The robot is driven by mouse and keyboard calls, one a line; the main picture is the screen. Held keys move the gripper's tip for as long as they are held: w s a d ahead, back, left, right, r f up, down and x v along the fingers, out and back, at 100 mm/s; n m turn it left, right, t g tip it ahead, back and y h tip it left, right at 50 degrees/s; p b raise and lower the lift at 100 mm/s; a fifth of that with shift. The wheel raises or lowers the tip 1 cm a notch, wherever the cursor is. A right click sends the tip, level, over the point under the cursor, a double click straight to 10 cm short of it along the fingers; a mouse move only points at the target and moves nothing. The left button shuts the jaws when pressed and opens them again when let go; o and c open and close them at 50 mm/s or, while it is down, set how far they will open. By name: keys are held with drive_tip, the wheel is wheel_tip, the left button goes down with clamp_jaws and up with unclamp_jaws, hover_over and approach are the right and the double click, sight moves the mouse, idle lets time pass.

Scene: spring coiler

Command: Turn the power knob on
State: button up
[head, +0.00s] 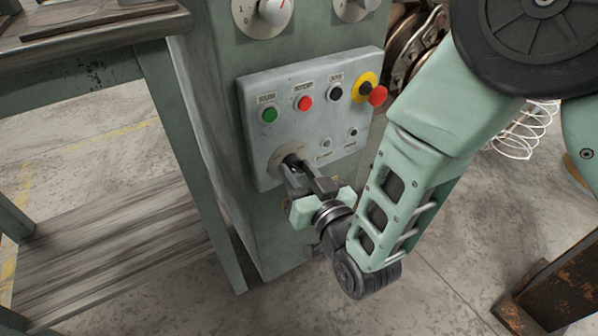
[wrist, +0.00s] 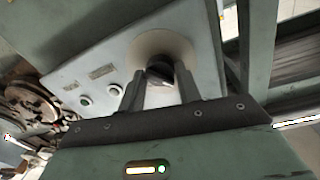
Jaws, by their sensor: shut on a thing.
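The power knob (wrist: 160,73) is a dark knob on a round pale dial plate at the lower left of the grey control panel (head: 317,117). In the head view the dial plate (head: 279,160) shows, but my gripper (head: 290,163) covers most of the knob. My gripper (wrist: 160,80) also shows in the wrist view, with a finger on either side of the knob, shut on it. The dial markings are too hidden to read, so I cannot tell the knob's setting.
Above the knob are a green button (head: 269,114), a red button (head: 305,103), a black button (head: 337,94) and a red emergency stop (head: 377,95) on yellow. Two larger dials sit higher on the machine. A workbench (head: 160,75) stands to the left. Wire coils (head: 522,130) lie behind my arm.

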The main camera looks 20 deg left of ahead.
drive_tip(key=m, duration=0.4)
drive_tip(key=shift+b, duration=0.4)
drive_tip(key=m, duration=0.4)
drive_tip(key=shift+m+g, duration=0.4)
drive_tip(key=m, duration=0.4)
drive_tip(key=shift+r+m+g, duration=0.1)
drive_tip(key=shift+m+g, duration=0.3)
drive_tip(key=shift+m, duration=1.7)
drive_tip(key=o, duration=1)
drive_tip(key=shift+c, duration=0.2)
drive_tip(key=shift+d+p, duration=0.15)
drive_tip(key=shift+p, duration=0.15)
